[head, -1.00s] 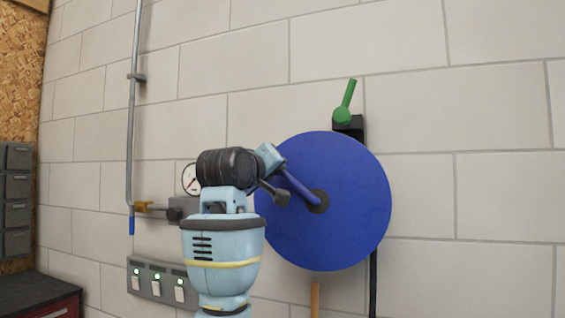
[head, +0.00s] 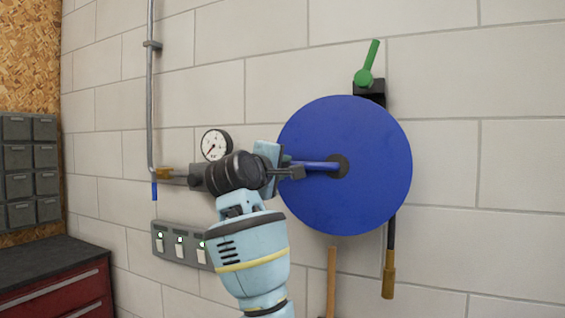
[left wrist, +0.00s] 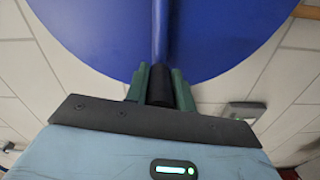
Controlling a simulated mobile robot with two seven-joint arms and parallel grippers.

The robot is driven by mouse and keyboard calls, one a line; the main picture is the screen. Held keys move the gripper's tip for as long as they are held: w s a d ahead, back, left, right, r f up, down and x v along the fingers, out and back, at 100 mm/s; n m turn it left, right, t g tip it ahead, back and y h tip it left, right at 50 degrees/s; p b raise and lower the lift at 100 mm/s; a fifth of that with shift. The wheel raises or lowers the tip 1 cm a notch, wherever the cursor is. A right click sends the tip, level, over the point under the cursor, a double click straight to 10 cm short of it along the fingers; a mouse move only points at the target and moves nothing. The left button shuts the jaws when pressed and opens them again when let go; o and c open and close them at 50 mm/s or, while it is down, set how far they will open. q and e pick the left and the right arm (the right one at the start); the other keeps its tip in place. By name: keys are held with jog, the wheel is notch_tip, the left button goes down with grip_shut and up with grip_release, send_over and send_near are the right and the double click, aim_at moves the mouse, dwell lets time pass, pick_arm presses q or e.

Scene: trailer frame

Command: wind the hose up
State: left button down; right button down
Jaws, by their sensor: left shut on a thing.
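The hose reel (head: 375,165) is a large blue disc on the wall, with a dark hub in its middle. A blue crank arm (head: 318,166) runs from the hub to the left, nearly level; it also shows in the left wrist view (left wrist: 160,35). My left gripper (head: 288,172) is at the crank's outer end, left of the hub. In the left wrist view its green fingers are shut on the dark crank handle (left wrist: 159,88). The black hose (head: 391,234) hangs below the reel's right side and ends in a brass nozzle (head: 388,275). My right gripper is not in view.
A green lever (head: 368,65) stands above the reel. A gauge (head: 215,145), a pipe with a fitting and a switch box (head: 180,243) are on the wall to the left. A wooden handle (head: 331,280) stands below the reel. A red cabinet (head: 60,290) is at lower left.

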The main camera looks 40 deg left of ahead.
pick_arm(q)
jog(key=shift+w+f, duration=0.15)
jog(key=shift+f, duration=0.2)
jog(key=c, duration=1.2)
grip_release()
jog(key=shift+r, duration=0.1)
jog(key=shift+r, duration=0.1)
jog(key=shift+s, duration=0.25)
jog(key=shift+v, duration=3.75)
